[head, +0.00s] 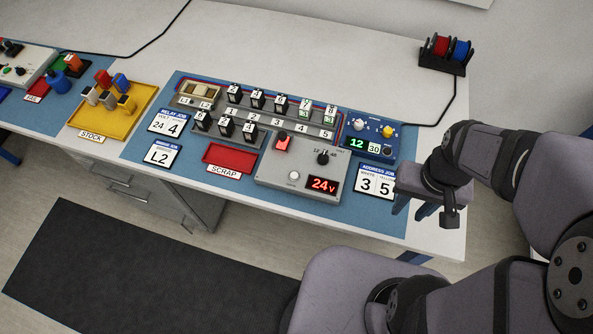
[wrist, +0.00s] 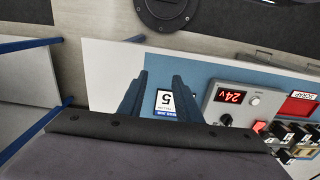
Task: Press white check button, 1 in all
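A round white button (head: 293,176) sits on the front of the grey control box (head: 268,172), left of the red 24V display (head: 323,185). In the wrist view the white button (wrist: 254,101) shows beside the display (wrist: 232,96). A blue box (head: 347,141) behind carries a white knob (head: 359,124) and a yellow one (head: 389,131); I cannot read a check label on either box. My gripper (head: 415,208) is above the table's right front corner, right of the grey box and apart from it. In the wrist view its fingers (wrist: 159,76) are spread and empty.
An address job card (head: 374,181) lies between the grey box and my gripper. A black selector knob (head: 322,157) and a red lit switch (head: 283,143) are near the button. A red scrap tray (head: 230,157) and rows of black relays stand left. A spool rack (head: 445,55) is behind.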

